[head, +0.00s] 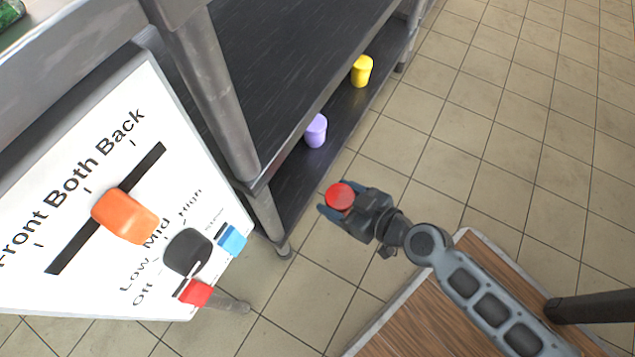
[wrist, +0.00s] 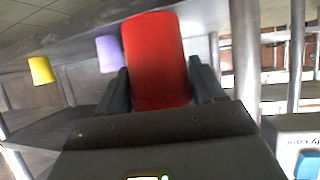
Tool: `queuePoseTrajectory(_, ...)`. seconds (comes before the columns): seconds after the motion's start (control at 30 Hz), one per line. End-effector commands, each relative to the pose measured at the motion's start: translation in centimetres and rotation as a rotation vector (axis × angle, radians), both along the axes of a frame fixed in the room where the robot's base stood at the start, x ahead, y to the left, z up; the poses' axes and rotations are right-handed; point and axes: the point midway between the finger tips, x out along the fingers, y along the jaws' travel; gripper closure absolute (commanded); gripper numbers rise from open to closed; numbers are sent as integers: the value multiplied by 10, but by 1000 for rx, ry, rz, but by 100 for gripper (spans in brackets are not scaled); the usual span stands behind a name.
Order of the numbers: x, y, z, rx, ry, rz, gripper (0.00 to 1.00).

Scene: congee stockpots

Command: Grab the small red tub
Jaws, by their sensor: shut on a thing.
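The small red tub (head: 340,196) is between the fingers of my gripper (head: 343,203) in the head view, out in front of the metal shelf unit and above the tiled floor. In the wrist view the red tub (wrist: 156,62) fills the middle, with one dark finger of my gripper (wrist: 160,88) on each side of it. The fingers are shut on the tub. Its lower end is partly hidden by the gripper body in the wrist view.
A purple tub (head: 316,131) and a yellow tub (head: 362,71) stand on the lower dark shelf (head: 340,142). A tilted white control panel (head: 115,215) with an orange slider (head: 125,215) and a black knob (head: 187,251) is at the left. The tiled floor (head: 510,130) at the right is clear.

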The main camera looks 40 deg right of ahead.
Motion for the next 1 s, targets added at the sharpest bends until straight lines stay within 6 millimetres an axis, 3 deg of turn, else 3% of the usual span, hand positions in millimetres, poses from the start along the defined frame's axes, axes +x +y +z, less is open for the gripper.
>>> queuePoseTrajectory(0.2, -38, -3, 0, 0, 2, 7, 68)
queuePoseTrajectory(0.63, -89, -10, 1, -2, 1, 6, 68)
queuePoseTrajectory(1.0, -147, -18, 0, -1, 3, 3, 68)
